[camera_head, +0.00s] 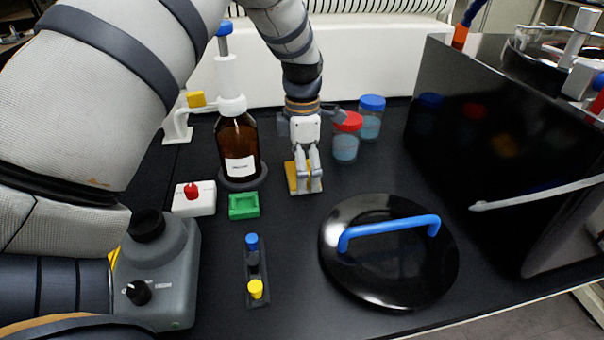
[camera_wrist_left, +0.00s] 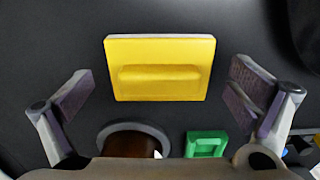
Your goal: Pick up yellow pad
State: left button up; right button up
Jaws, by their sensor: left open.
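The yellow pad (camera_head: 291,176) lies flat on the black bench, partly hidden by my left gripper in the head view. In the left wrist view the yellow pad (camera_wrist_left: 160,68) shows whole, a rectangle with a raised ridge across it. My left gripper (camera_head: 308,186) points down above the pad. My right gripper is not in view.
A brown bottle (camera_head: 238,145) stands left of the pad, with a green tray (camera_head: 244,206) in front of it. Red-lidded (camera_head: 346,146) and blue-lidded (camera_head: 370,122) jars stand to the right. A black lid (camera_head: 390,270) with a blue handle lies front right.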

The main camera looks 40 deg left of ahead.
pick_arm(q)
jog(key=shift+s+r, duration=0.1)
jog(key=c, duration=1.5)
jog(key=shift+f, duration=0.25)
jog(key=shift+c, duration=0.5)
jog(key=shift+s, duration=0.1)
notch_tip(320, 180, up, 3)
jog(key=shift+r, duration=0.15)
jog(key=c, duration=0.3)
jog(key=d+r, duration=0.2)
jog(key=r, duration=0.1)
jog(key=d+r, duration=0.1)
jog(key=r, duration=0.1)
jog(key=shift+s+d+p, duration=0.2)
jog(key=shift+d+p, duration=0.1)
jog(key=shift+d, duration=0.05)
jog(key=d+r, duration=0.1)
jog(key=d, duration=0.2)
jog(key=s+d+r, duration=0.1)
jog(key=d+r, duration=0.1)
jog(key=d, duration=0.1)
jog(key=s+d+r, duration=0.1)
jog(key=d+r, duration=0.1)
jog(key=d, duration=0.2)
